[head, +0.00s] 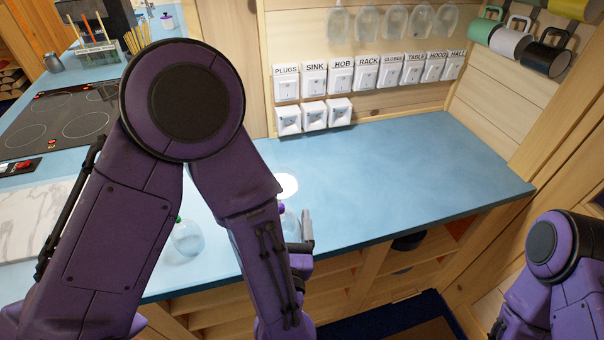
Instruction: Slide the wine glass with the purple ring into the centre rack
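The wine glass with the purple ring (281,208) is beside my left forearm, over the front part of the blue counter. A white disc (286,184), which looks like its foot, shows above the ring, and part of the clear bowl shows below. My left gripper (306,229) is at the bowl's right side, with one grey finger visible. My forearm hides the rest, so I cannot tell whether it grips the glass. Several clear glasses (367,22) hang upside down at the top; their rack rails are out of frame. My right gripper is out of view.
A glass with a green ring (187,238) is on the counter left of my forearm. The blue counter (400,170) is clear to the right. Labelled switches (365,73) line the back wall. Mugs (511,42) hang at upper right. A hob (55,122) is at left.

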